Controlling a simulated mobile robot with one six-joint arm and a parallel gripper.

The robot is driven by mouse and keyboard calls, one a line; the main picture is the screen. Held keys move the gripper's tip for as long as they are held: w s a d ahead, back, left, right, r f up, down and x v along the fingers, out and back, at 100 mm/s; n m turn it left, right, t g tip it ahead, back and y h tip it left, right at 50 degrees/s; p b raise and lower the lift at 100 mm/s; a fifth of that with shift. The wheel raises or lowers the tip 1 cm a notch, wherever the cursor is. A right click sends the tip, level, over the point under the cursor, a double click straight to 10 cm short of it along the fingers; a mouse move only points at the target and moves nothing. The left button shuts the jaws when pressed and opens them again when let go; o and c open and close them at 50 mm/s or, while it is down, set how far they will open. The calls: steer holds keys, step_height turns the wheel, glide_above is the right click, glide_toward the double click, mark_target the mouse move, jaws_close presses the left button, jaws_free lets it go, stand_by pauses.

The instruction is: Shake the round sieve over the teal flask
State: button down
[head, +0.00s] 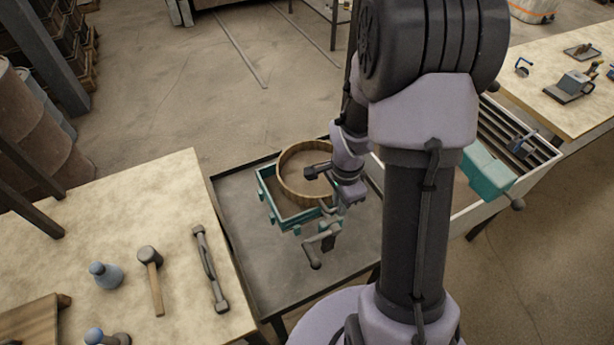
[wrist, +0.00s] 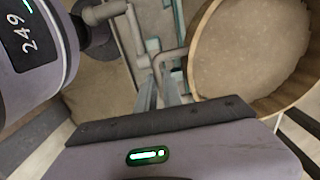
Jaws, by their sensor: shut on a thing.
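The round sieve (head: 296,176) has a wooden rim and sits over the teal flask (head: 268,200), an open square frame on a dark metal table (head: 262,262). I cannot tell whether the sieve touches the flask. In the wrist view the sieve (wrist: 250,50) fills the upper right, with a pale grainy floor inside its rim. A grey bent handle (wrist: 172,54) shows at its left rim. My gripper (wrist: 162,75) is shut on this handle, beside the sieve. My arm hides part of the sieve's right side in the head view.
A grey crank-shaped piece (head: 318,243) shows in front of the flask. A slatted tray with a teal block (head: 488,172) stands at right. The dark table's front left is clear.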

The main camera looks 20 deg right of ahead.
mark_target(327, 213)
steer(key=a+b, duration=0.1)
steer(key=a, duration=0.3)
steer(key=shift+s, duration=0.1)
steer(key=d, duration=0.4)
steer(key=shift+d, duration=0.1)
steer(key=a+b, duration=0.1)
steer(key=a, duration=0.4)
steer(key=shift+b, duration=0.35)
steer(key=d, duration=0.5)
steer(key=shift+d, duration=0.15)
steer(key=a+b, duration=0.1)
steer(key=a, duration=0.3)
steer(key=shift+a, duration=0.15)
steer(key=d, duration=0.4)
steer(key=shift+d, duration=0.2)
steer(key=c, duration=1.3)
jaws_free()
